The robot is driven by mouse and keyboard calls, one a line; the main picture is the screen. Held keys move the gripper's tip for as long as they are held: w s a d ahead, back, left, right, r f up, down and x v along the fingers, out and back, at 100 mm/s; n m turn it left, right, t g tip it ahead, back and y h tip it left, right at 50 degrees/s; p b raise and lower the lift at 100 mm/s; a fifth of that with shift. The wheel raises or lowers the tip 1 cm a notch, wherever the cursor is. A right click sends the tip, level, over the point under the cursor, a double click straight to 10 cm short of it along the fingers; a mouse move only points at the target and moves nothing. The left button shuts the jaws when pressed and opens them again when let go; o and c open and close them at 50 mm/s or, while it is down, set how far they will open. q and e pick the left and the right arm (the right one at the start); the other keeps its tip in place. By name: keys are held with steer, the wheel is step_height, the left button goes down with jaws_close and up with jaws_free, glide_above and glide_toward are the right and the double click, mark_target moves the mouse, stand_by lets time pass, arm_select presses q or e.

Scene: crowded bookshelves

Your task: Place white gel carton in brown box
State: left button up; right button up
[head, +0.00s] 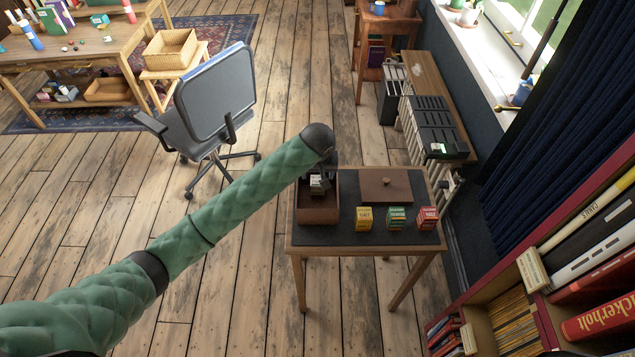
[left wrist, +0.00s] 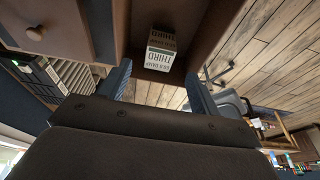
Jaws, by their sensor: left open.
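The white gel carton (head: 316,184), with a dark printed label, is in the brown box (head: 318,215) on the small table. It also shows in the left wrist view (left wrist: 161,50), beyond my fingertips and against the box's inside. My left gripper (head: 325,178) is over the box with its fingers open. In the left wrist view the two fingers (left wrist: 158,72) stand apart on either side of the carton, with visible gaps. The far part of the box is partly hidden by my left arm and gripper. My right gripper is in neither view.
On the small table (head: 345,248), a brown lid with a knob (head: 385,187) lies right of the box. Yellow (head: 364,219), green (head: 396,219) and red (head: 427,219) cartons stand in front of it. A desk chair (head: 215,95) is at the left; a bookshelf (head: 510,310) is close right.

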arm_select(q)
steer(key=v, duration=0.3)
steer(key=shift+s+r+b, duration=0.1)
steer(key=shift+r+b, duration=0.2)
steer(key=shift+b, duration=0.05)
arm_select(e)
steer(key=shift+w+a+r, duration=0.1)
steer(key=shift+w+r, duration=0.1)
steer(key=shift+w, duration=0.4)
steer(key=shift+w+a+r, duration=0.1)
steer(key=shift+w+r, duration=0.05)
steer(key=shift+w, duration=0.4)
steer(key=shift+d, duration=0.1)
arm_select(q)
steer(key=shift+f, duration=0.1)
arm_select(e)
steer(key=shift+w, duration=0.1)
